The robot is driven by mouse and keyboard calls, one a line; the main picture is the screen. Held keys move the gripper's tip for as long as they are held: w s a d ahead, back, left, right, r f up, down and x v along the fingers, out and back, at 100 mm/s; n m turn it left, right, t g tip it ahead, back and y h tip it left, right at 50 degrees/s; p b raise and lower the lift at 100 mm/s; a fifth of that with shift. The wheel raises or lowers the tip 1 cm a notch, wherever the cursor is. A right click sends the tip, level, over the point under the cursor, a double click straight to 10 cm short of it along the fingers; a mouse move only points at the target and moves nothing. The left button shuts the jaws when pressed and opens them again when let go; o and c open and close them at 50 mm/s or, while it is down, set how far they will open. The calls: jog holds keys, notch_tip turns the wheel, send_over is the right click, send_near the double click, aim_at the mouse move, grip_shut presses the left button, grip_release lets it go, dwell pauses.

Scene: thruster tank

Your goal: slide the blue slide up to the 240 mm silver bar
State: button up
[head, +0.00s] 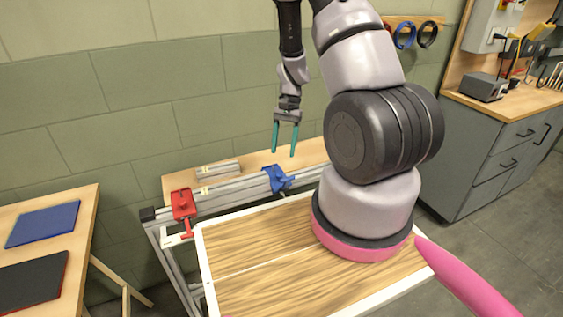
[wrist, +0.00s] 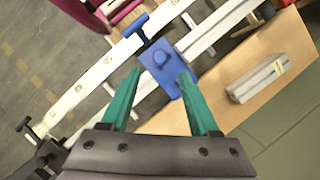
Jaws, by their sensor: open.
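The blue slide (head: 277,179) sits on the long silver rail (head: 235,190), right of the red slide (head: 183,204). In the wrist view the blue slide (wrist: 163,62) shows its round knob and a T-shaped handle. My gripper (head: 284,152) points down above the blue slide, with its teal fingers apart and empty. In the wrist view the fingertips (wrist: 160,73) appear on either side of the blue slide; contact cannot be told. A short silver bar (head: 218,169) lies on the wooden shelf behind the rail, left of the blue slide. It also shows in the wrist view (wrist: 260,82). Its length marking is unreadable.
A wood-topped table with white edges (head: 255,245) stands in front of the rail, partly hidden by my arm. A side table (head: 85,225) at left carries a blue panel (head: 43,224) and a dark panel (head: 30,284). A grey workbench (head: 490,140) stands at right.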

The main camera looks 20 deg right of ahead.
jog(key=shift+v, duration=1.8)
jog(key=s+a+r+n+t, duration=0.1)
jog(key=a+r+t, duration=0.1)
jog(key=r, duration=0.9)
jog(key=s+a+r+n+t, duration=0.1)
jog(key=a+r+t, duration=0.1)
jog(key=r, duration=0.8)
jog(key=s+a+r+n+t+h, duration=0.1)
jog(key=s+r+t, duration=0.5)
jog(key=s+r, duration=0.7)
notch_tip(320, 180, up, 3)
jog(key=shift+s+a+f+n, duration=0.2)
jog(key=shift+s+a+n, duration=0.05)
jog(key=shift+a+n, duration=0.45)
